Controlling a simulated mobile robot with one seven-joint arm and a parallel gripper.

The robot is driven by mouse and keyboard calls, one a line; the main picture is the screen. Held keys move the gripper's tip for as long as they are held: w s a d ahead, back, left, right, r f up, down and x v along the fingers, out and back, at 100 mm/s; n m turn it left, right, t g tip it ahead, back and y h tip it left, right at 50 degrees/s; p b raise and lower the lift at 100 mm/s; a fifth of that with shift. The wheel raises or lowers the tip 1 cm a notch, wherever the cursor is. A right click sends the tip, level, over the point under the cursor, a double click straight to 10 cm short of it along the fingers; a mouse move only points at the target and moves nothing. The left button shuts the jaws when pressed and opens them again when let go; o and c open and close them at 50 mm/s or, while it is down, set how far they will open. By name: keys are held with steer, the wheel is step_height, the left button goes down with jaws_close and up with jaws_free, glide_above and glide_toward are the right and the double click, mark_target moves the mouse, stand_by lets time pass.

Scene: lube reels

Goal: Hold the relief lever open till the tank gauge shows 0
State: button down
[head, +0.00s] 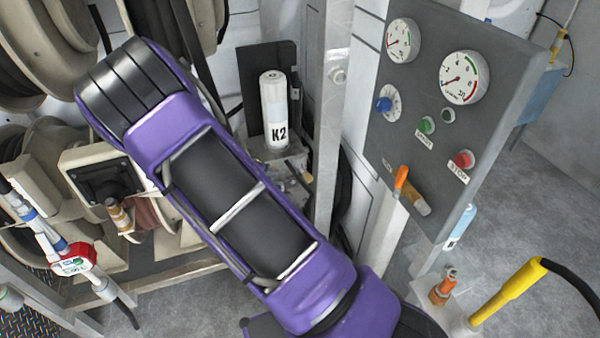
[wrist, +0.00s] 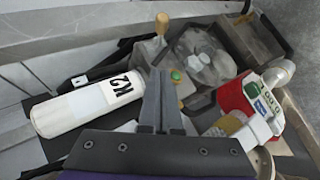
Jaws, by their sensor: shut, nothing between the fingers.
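The grey control panel (head: 425,120) in the head view carries an upper gauge (head: 403,41) and a larger lower gauge (head: 464,77). Both red needles point to the lower left; I cannot read exact values or tell which gauge is the tank's. I cannot tell which lever is the relief lever. My arm hides the gripper in the head view.
A white K2 canister (head: 274,108) stands behind my arm and shows left of my gripper in the wrist view (wrist: 88,104). A red metering unit (wrist: 250,97) is close on the right. Hose reels (head: 40,45) fill the left. A yellow-handled nozzle (head: 510,290) sits lower right.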

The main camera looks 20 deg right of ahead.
steer(key=b, duration=0.2)
glide_toward(305, 174)
steer(key=w+d+f, duration=0.2)
steer(key=w+f, duration=0.2)
steer(key=shift+w+d+f, duration=0.1)
steer(key=shift+d+f, duration=0.1)
steer(key=shift+d, duration=0.25)
steer(key=shift+a+f, duration=0.1)
steer(key=shift+f, duration=0.05)
